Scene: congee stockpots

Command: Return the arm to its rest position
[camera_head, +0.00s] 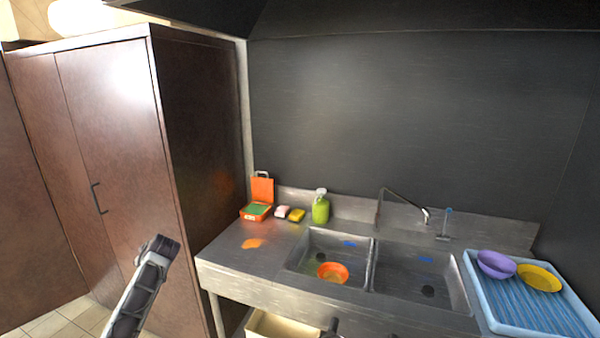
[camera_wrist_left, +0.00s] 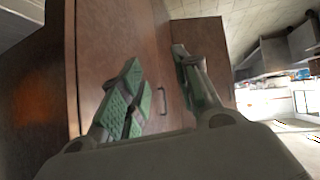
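My left arm comes in at the lower left of the head view, and its dark end (camera_head: 158,250) is raised in front of the brown cabinet, left of the sink counter. In the left wrist view my left gripper (camera_wrist_left: 157,62) has its two green-padded fingers apart, with nothing between them. The brown cabinet front (camera_wrist_left: 110,35) fills the space behind the fingers. At the bottom edge of the head view a small dark part (camera_head: 333,326) shows in front of the counter; it may belong to my right gripper, but too little shows to tell.
The metal counter (camera_head: 225,255) holds a double sink with an orange bowl (camera_head: 332,272) in the left basin. A blue rack (camera_head: 535,322) at right carries a purple bowl (camera_head: 496,264) and a yellow bowl (camera_head: 539,278). A green bottle (camera_head: 321,208) stands behind. The cabinet (camera_head: 115,150) is close on the left.

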